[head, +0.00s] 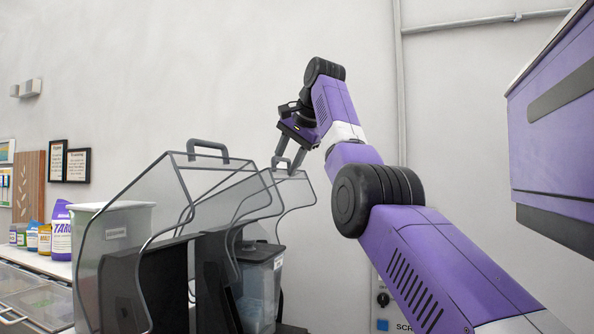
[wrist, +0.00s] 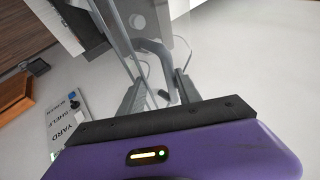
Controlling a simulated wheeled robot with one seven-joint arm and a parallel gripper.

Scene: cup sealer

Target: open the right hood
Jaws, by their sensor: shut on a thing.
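The right hood (head: 262,190) is a clear, grey-tinted cover with a curved side edge, to the right of a similar left hood (head: 135,205). Its grey handle (head: 285,162) stands on its top edge. My gripper (head: 291,157) reaches down from above and is shut on this handle. In the wrist view, the grey bent handle (wrist: 153,50) runs down between the two dark fingers of my gripper (wrist: 160,88). The fingers hide part of the handle. How far the right hood is raised is hard to tell.
The left hood's handle (head: 207,149) stands close to the left. A blender jar (head: 262,285) stands below the right hood.

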